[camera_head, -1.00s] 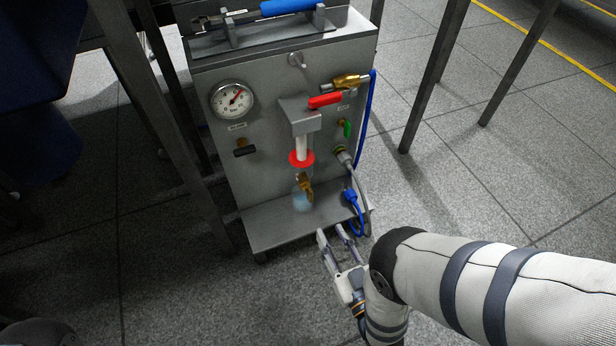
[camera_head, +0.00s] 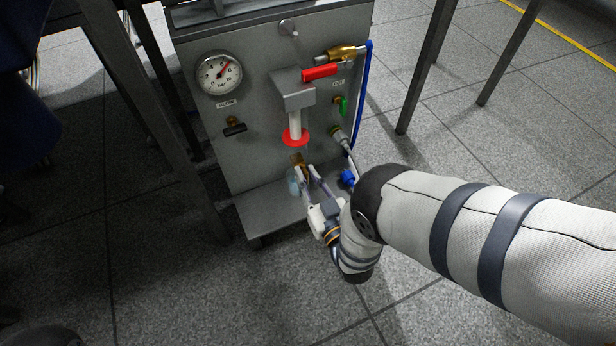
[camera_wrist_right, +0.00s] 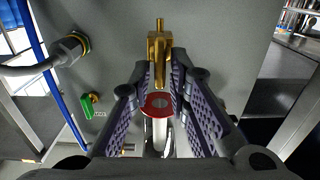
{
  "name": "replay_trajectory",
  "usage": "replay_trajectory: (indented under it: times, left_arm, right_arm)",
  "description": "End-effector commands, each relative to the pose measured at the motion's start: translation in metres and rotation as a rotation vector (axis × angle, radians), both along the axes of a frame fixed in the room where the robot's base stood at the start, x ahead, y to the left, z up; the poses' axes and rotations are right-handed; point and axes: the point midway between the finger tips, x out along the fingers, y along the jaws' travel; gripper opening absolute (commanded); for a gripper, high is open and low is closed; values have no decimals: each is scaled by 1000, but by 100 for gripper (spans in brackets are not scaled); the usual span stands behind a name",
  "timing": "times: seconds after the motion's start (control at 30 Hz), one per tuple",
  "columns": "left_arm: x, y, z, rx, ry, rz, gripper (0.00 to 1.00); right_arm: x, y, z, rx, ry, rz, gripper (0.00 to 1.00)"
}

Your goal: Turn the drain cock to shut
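The drain cock (camera_head: 299,159) is a small brass valve low on the front of the grey panel, below a red ring (camera_head: 295,138). In the right wrist view the brass cock (camera_wrist_right: 158,48) shows at top centre, with the red ring (camera_wrist_right: 157,103) seen between the fingers. My right gripper (camera_head: 306,171) is open at the cock, partly covering it in the head view. Its fingertips (camera_wrist_right: 160,66) lie on either side of the cock, and I cannot tell whether they touch it. A pale glass vessel (camera_head: 292,184) sits below, partly hidden. My left gripper is not in view.
The panel also has a gauge (camera_head: 219,73), a black-handled valve (camera_head: 234,127), a red lever (camera_head: 320,72), a small green valve (camera_head: 343,105) and a blue hose (camera_head: 362,110). A grey shelf (camera_head: 262,212) juts out below. Table legs (camera_head: 425,70) stand on both sides.

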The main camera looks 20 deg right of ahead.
Motion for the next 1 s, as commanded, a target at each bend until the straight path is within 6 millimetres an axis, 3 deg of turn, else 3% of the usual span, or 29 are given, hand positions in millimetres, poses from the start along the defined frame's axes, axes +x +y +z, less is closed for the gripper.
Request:
replay_trajectory:
  times: [0.57,1.0]
  left_arm:
    - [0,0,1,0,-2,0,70]
    - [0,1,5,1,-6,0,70]
  right_arm:
    - [0,-1,0,50,3,0,0]
    - [-1,-6,-1,361,14,-4,0]
